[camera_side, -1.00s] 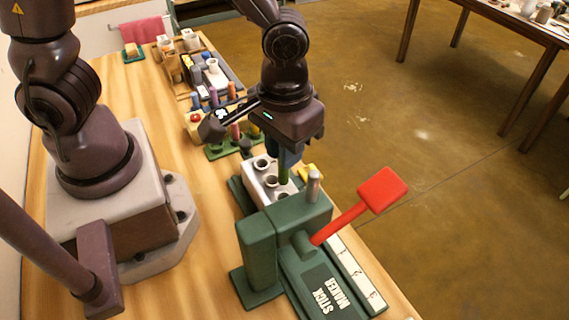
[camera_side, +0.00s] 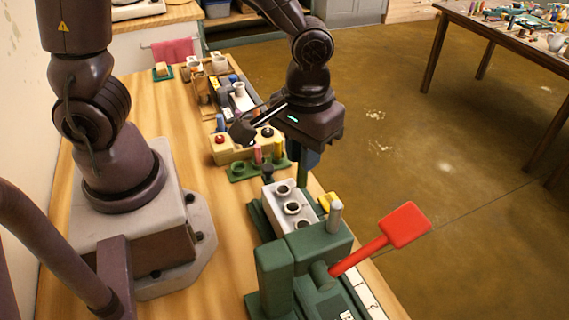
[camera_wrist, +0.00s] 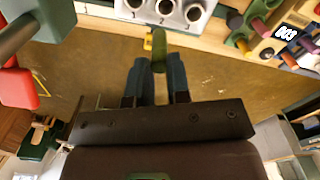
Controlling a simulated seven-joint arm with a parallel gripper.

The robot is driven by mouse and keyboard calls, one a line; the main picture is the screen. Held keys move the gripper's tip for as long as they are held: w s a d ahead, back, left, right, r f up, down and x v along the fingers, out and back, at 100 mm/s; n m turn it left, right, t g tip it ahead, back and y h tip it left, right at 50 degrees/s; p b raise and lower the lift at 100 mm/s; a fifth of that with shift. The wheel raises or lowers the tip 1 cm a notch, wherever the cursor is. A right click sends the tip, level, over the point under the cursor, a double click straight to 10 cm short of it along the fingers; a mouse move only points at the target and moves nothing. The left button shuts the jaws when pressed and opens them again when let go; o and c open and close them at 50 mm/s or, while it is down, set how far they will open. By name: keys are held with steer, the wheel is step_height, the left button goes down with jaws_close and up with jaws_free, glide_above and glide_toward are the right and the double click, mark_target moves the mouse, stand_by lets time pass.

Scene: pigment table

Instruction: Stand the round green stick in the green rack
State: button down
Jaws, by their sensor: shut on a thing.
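My gripper (camera_side: 304,154) is shut on the green stick (camera_side: 303,172), which hangs down from the fingers near the table's right edge. In the wrist view the green stick (camera_wrist: 159,48) shows between the two fingers of my gripper (camera_wrist: 158,68). The green rack (camera_side: 240,177) stands on the table to the left of the gripper in the side view. In the wrist view, rack sticks show at the upper right.
A white block with round holes (camera_side: 271,198) stands just below the gripper. The green stick maker with its red lever (camera_side: 404,225) is in front. A tan box with buttons (camera_side: 229,155) lies behind the rack. Trays and cups fill the table's far end.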

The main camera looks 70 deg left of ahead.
steer(key=shift+s+a+f+n, duration=1)
steer(key=shift+a+f+n, duration=0.75)
steer(key=shift+a, duration=1.75)
steer(key=shift+s+a+f+n, duration=1)
steer(key=shift+a+f+n, duration=0.75)
steer(key=shift+a, duration=1.7)
steer(key=shift+s+a+f+n, duration=1)
steer(key=shift+a+f+n, duration=0.75)
steer(key=shift+a, duration=1.75)
steer(key=shift+f, duration=0.6)
steer(key=shift+f, duration=0.4)
steer(key=c, duration=1)
jaws_free()
